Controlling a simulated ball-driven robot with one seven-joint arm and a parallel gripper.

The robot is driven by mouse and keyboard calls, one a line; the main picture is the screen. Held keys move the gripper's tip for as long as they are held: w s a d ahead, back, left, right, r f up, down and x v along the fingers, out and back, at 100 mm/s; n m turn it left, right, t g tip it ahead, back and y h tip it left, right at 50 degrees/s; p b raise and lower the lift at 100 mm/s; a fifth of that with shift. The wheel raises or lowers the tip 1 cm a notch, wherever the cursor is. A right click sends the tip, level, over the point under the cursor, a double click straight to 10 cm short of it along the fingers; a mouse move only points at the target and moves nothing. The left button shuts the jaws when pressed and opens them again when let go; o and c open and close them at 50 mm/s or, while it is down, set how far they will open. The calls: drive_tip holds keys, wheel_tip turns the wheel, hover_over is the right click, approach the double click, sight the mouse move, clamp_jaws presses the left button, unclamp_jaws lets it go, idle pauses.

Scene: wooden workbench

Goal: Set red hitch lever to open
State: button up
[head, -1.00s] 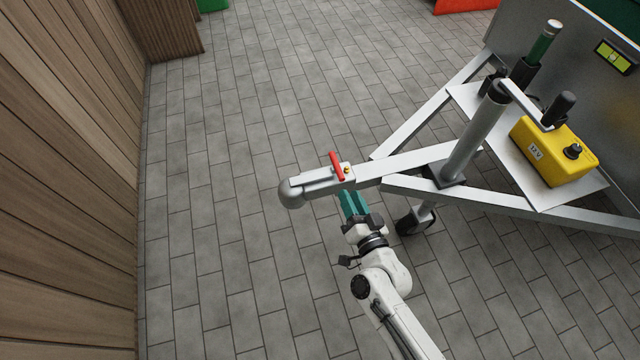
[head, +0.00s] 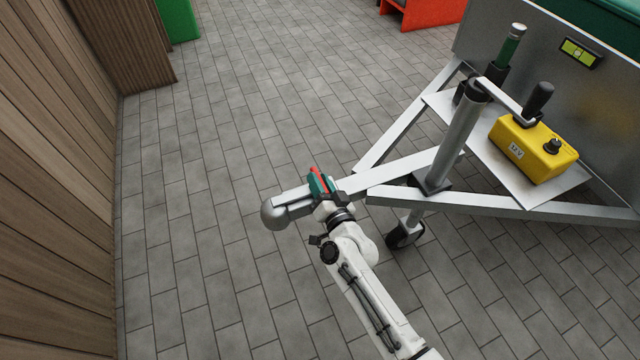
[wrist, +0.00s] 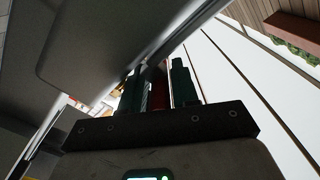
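The red hitch lever (head: 314,171) sits on top of the grey coupling (head: 290,203) at the front of the trailer's drawbar. In the head view my gripper (head: 320,184) is at the lever, with a teal finger on each side of it. In the wrist view my gripper (wrist: 159,88) shows its two dark green fingers, with the dark red lever (wrist: 160,97) between them. The fingers are close to the lever, but I cannot tell whether they press on it. The lever's lower part and pivot are hidden by the fingers.
The trailer's metal A-frame (head: 400,172) runs to the right, with a jack post (head: 460,140), a jockey wheel (head: 404,235) and a yellow 12 V box (head: 534,149). A wooden wall (head: 50,190) stands at left. Paved floor (head: 220,130) is clear between wall and coupling.

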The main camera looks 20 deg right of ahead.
clamp_jaws()
idle(0.6)
